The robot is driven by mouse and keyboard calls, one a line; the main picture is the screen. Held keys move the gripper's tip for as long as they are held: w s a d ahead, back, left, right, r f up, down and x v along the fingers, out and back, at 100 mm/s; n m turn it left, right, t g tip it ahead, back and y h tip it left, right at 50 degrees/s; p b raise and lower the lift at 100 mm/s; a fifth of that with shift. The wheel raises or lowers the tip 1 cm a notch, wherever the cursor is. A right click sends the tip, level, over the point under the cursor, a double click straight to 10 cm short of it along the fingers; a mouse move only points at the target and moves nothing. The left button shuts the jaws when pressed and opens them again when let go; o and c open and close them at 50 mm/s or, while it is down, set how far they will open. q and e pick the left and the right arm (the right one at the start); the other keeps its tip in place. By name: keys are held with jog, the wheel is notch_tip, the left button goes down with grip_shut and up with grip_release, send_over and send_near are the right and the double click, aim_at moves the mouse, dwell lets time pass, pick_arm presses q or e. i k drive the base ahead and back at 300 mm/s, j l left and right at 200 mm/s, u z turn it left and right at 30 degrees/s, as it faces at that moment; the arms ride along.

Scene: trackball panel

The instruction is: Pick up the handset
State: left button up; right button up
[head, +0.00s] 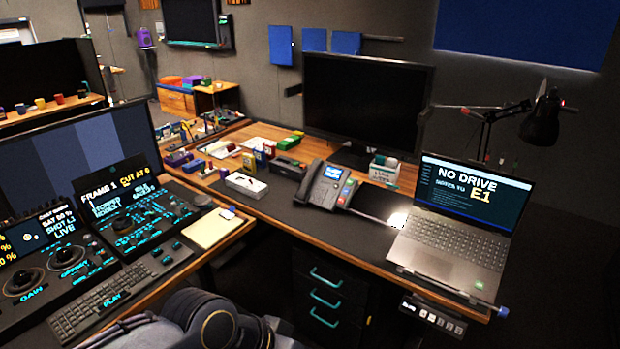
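A dark desk telephone (330,188) stands on the black desk mat, in the middle of the head view. It has a small lit blue screen and coloured keys. Its dark handset (308,183) appears to rest in the cradle along the phone's left side. The handset is small and dark here, so its exact outline is hard to tell.
An open laptop (452,240) stands right of the phone. A large monitor (365,103) and a small box of cards (384,169) stand behind. A white tray (245,184) lies left. The mat in front of the phone is clear.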

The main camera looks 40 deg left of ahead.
aim_at(316, 161)
jog(key=u, duration=0.5)
jog(key=i+j+u, duration=0.2)
jog(key=u, duration=0.2)
jog(key=i+j+u, duration=0.1)
jog(key=i+u, duration=0.2)
jog(key=u, duration=0.15)
jog(key=i+u, duration=0.25)
jog(key=u, duration=0.15)
